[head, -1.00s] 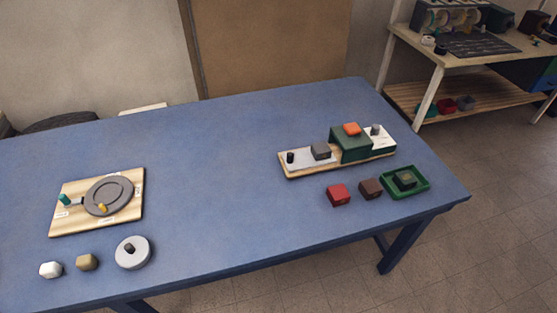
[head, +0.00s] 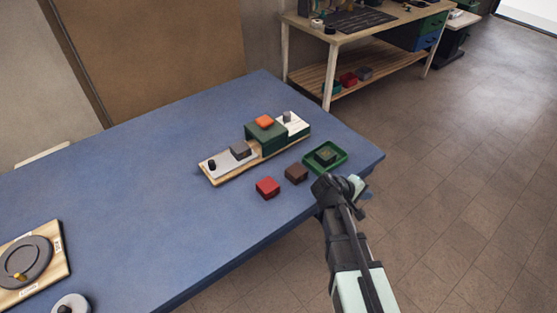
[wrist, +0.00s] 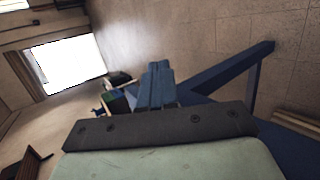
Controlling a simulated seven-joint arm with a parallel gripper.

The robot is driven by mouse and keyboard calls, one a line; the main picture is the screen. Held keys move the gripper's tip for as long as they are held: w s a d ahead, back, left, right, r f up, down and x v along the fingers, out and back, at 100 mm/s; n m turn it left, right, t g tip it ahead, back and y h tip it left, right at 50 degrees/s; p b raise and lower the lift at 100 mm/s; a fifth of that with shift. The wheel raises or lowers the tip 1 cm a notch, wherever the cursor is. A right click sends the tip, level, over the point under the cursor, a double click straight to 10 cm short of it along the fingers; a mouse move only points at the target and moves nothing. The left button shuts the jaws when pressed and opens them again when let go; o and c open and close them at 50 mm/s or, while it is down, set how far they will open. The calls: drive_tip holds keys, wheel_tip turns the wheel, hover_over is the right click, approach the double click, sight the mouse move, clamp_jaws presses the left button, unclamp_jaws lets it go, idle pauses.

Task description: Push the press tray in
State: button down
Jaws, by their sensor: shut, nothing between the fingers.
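The press (head: 266,137) is a green housing with an orange button (head: 264,121) on top, mounted on a wooden base. Its light grey press tray (head: 224,163) sticks out to the left of the housing. A black knob (head: 212,165) stands at the tray's outer end and a grey block (head: 240,149) sits on it near the housing. My gripper (head: 367,194) is at the table's right front edge, apart from the press. In the wrist view its blue fingers (wrist: 158,68) are together and empty.
A red block (head: 267,187), a brown block (head: 296,173) and a green dish (head: 340,165) holding a dark block lie in front of the press. A white plate (head: 294,125) with a grey knob is at its right.

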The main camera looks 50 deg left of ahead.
drive_tip(key=s+a+r+n+t+y, duration=0.2)
drive_tip(key=s+a+r+n, duration=0.1)
drive_tip(key=s+a+r, duration=0.65)
drive_tip(key=s+a+r+n+t+y, duration=0.2)
drive_tip(key=s+a+r+n, duration=0.3)
drive_tip(key=a, duration=0.7)
drive_tip(key=n+t+y, duration=0.2)
drive_tip(key=n+t, duration=0.1)
drive_tip(key=n, duration=1.1)
approach(210, 166)
drive_tip(key=w, duration=0.2)
drive_tip(key=w+a, duration=0.1)
drive_tip(key=w, duration=0.3)
drive_tip(key=shift+w+a+f, duration=0.1)
drive_tip(key=shift+w+a, duration=0.1)
drive_tip(key=shift+a, duration=0.2)
drive_tip(key=shift+w, duration=1.9)
drive_tip(key=shift+s, duration=0.1)
